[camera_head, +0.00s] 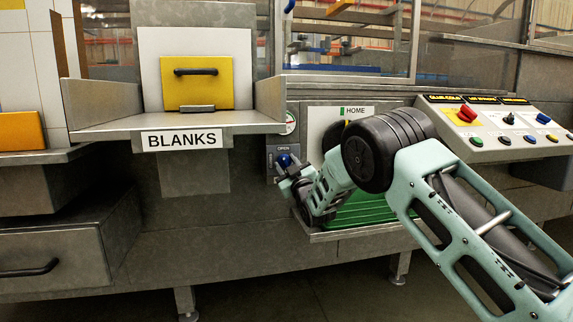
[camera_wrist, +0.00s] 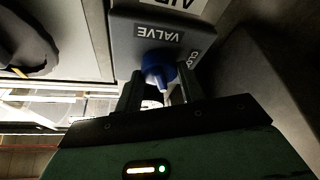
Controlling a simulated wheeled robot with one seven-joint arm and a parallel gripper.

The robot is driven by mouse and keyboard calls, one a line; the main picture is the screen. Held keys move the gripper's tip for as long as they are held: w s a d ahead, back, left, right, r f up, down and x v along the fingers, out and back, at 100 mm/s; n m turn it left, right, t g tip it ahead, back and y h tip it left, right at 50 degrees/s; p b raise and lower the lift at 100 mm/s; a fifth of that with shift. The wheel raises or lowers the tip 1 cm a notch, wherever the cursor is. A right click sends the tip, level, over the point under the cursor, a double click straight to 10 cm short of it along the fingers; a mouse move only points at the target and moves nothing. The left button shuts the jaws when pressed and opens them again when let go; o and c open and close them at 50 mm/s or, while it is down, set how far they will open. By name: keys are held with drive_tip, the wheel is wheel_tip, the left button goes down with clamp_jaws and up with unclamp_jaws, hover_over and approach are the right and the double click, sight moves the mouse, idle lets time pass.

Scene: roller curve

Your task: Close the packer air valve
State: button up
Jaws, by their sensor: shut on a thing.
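The packer air valve is a grey box (camera_wrist: 125,42) with a blue knob (camera_wrist: 158,64). In the wrist view I read "VALVE" on it and a partly cut-off "CLO" label to the right of the knob. The knob's lever points down between my fingers. My gripper (camera_wrist: 156,88) is shut on this lever, one finger on each side. In the head view the valve's plate (camera_head: 284,149) shows "OPEN" at its top, and my gripper (camera_head: 287,172) is at the knob. My fingers and wrist hide the lower part of the valve there.
A round gauge (camera_head: 290,123) sits just above the valve. The BLANKS shelf (camera_head: 100,127) juts out at upper left. A control panel (camera_head: 490,125) with buttons and switches is at right. A green crate (camera_head: 365,209) stands behind my wrist.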

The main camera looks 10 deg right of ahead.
drive_tip(key=n+g+y, duration=0.1)
drive_tip(key=n, duration=0.1)
drive_tip(key=n+y+p, duration=0.1)
drive_tip(key=n, duration=0.2)
drive_tip(key=n+g+y, duration=0.1)
drive_tip(key=n, duration=0.2)
drive_tip(key=shift+d+r+g+p, duration=0.1)
drive_tip(key=shift+r+g+p, duration=0.1)
drive_tip(key=shift+g+p, duration=0.15)
drive_tip(key=n+g+p, duration=0.1)
drive_tip(key=n, duration=0.3)
drive_tip(key=shift+n+g+p, duration=0.5)
drive_tip(key=shift+n+g, duration=0.15)
drive_tip(key=shift+n, duration=0.75)
drive_tip(key=o, duration=1)
